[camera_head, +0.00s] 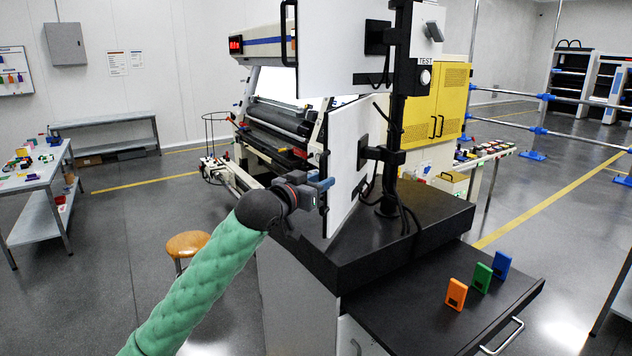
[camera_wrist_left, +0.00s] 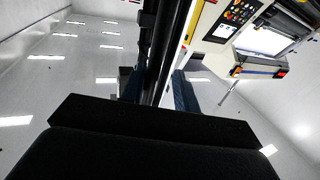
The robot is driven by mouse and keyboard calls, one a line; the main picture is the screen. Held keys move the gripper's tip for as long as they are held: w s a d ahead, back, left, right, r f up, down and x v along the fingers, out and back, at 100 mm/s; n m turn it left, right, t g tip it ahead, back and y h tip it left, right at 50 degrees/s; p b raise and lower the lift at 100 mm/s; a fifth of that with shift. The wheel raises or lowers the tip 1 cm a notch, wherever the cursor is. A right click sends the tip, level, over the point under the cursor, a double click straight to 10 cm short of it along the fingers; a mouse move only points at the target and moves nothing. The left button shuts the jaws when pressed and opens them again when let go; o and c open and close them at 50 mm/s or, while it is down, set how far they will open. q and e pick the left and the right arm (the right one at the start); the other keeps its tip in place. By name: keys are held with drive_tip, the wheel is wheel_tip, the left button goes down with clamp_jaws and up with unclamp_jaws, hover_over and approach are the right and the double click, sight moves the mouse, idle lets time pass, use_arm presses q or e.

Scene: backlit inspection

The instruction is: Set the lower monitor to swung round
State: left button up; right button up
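The lower monitor (camera_head: 345,170) is a white-backed panel on a short black arm on the upright black post (camera_head: 398,110). Its back is turned towards me and it stands at an angle, with its screen hidden. A dark handle (camera_head: 323,168) runs along its left edge. My left gripper (camera_head: 325,185) is at the lower part of this handle. In the left wrist view a black bar (camera_wrist_left: 155,60) runs between the fingers of my left gripper (camera_wrist_left: 156,90), with little or no gap; whether they press on it I cannot tell. My right gripper is not in view.
An upper monitor (camera_head: 330,45) hangs above on the same post. The black-topped cabinet (camera_head: 440,225) stands below, with orange (camera_head: 456,294), green (camera_head: 482,277) and blue (camera_head: 501,265) blocks on its lower surface. A stool (camera_head: 187,244) stands left. Floor beyond my left arm is open.

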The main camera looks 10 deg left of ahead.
use_arm(q)
drive_tip(key=s+p, duration=0.1)
drive_tip(key=s, duration=0.8)
drive_tip(key=shift+a, duration=0.15)
idle(0.9)
drive_tip(key=shift+p, duration=0.3)
